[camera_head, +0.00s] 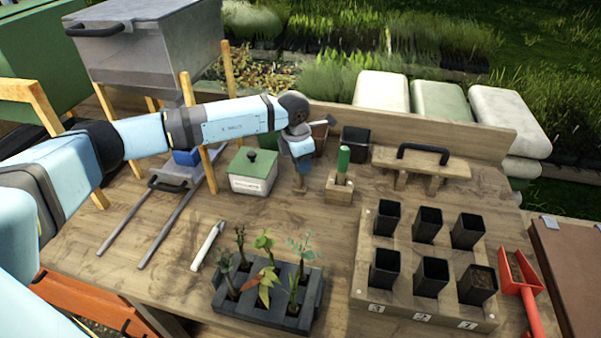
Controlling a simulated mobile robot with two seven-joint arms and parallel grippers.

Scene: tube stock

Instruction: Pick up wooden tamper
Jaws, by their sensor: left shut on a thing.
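My left arm reaches in from the left across the back of the bench. Its gripper (299,170) points down between the white box with a green lid and a small wooden block. It is shut on a small brown wooden piece, which looks like the wooden tamper (299,184); only its lower part shows below the fingers. The gripper hides the rest of it. I cannot tell whether the piece touches the bench top. My right gripper is not in view.
The green-lidded box (253,183) stands left of the gripper. A wooden block (339,190) holding a green-handled tool (343,160) stands close on its right. Seedlings in a dark tray (262,310) and a wooden rack (365,260) of black pots are nearer.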

